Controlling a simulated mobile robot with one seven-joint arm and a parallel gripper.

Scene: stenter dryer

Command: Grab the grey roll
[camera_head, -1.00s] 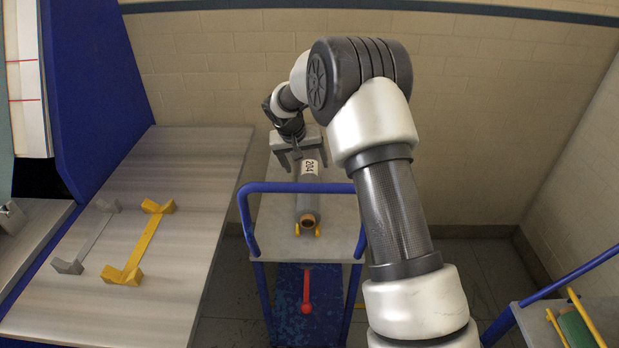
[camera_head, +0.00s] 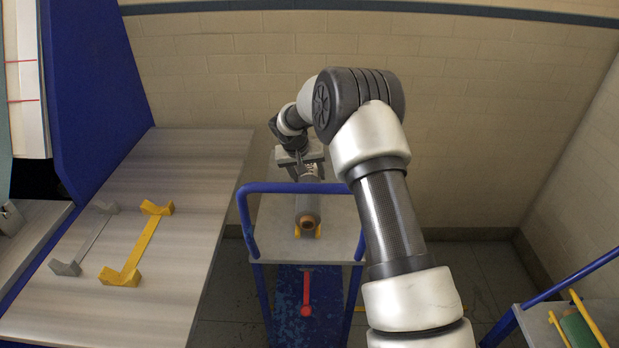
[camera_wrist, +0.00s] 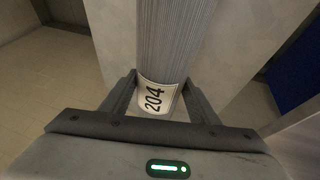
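The grey roll (camera_head: 308,207) lies lengthwise on a small blue-railed cart (camera_head: 273,222), its brown core end facing me above yellow supports (camera_head: 318,231). Its white label, reading 204, shows in the wrist view on the grey roll (camera_wrist: 158,98). My gripper (camera_head: 309,176) is low over the roll's far part. In the wrist view my gripper's fingers (camera_wrist: 160,77) stand on either side of the roll, close to it. I cannot tell whether both fingers press on it. The roll's far part is partly hidden by my gripper in the head view.
A blue handrail (camera_head: 295,187) crosses the cart's near side. A grey table (camera_head: 165,235) at left holds a yellow holder (camera_head: 140,247) and a grey one (camera_head: 88,240). Another cart with a green roll (camera_head: 580,330) stands at right. A brick wall is behind.

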